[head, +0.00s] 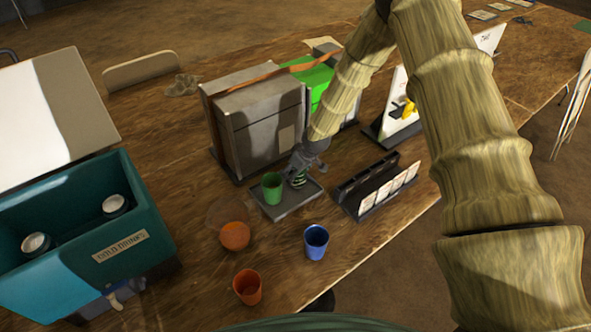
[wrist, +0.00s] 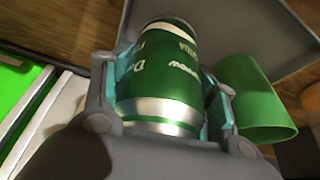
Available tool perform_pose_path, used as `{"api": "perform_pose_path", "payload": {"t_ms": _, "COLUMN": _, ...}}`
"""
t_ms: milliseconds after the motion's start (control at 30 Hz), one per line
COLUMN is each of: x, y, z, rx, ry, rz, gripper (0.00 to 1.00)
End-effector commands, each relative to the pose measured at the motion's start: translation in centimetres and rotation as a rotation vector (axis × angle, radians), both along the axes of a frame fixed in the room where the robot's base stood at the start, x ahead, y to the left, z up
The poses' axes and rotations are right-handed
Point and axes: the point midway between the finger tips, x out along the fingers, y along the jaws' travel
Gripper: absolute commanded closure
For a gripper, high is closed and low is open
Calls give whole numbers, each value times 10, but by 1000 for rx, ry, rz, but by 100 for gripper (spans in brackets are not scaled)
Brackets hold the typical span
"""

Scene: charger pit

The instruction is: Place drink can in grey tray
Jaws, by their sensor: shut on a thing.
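In the wrist view, a green drink can (wrist: 165,72) with silver ends sits between the fingers of my gripper (wrist: 172,85), which is shut on it. In the head view, my gripper (head: 300,174) is over the right part of the grey tray (head: 284,209), with the can (head: 298,179) mostly hidden by it. A green cup (head: 272,188) stands on the tray to the left of the can. The cup also shows in the wrist view (wrist: 250,98), right of the can. I cannot tell whether the can touches the tray.
A grey box machine (head: 258,125) stands behind the tray, and a dark card holder (head: 377,187) to its right. In front are a blue cup (head: 316,241), an orange cup (head: 248,286) and an orange round thing (head: 235,236). A teal cold drinks cooler (head: 85,235) is at left.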

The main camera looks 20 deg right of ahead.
Motion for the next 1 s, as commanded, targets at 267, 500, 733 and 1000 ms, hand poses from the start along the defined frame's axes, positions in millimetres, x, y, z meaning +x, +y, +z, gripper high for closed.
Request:
{"api": "perform_pose_path", "payload": {"t_ms": 267, "x": 0, "y": 0, "z": -1, "rx": 0, "ry": -1, "rz": 0, "gripper": 78}}
{"api": "perform_pose_path", "payload": {"t_ms": 500, "x": 0, "y": 0, "z": -4, "rx": 0, "ry": 0, "rz": -1, "gripper": 22}}
{"api": "perform_pose_path", "payload": {"t_ms": 733, "x": 0, "y": 0, "z": -4, "rx": 0, "ry": 0, "rz": -1, "gripper": 20}}
{"api": "perform_pose_path", "payload": {"t_ms": 1000, "x": -1, "y": -1, "z": 2, "rx": 0, "ry": -1, "rz": -1, "gripper": 20}}
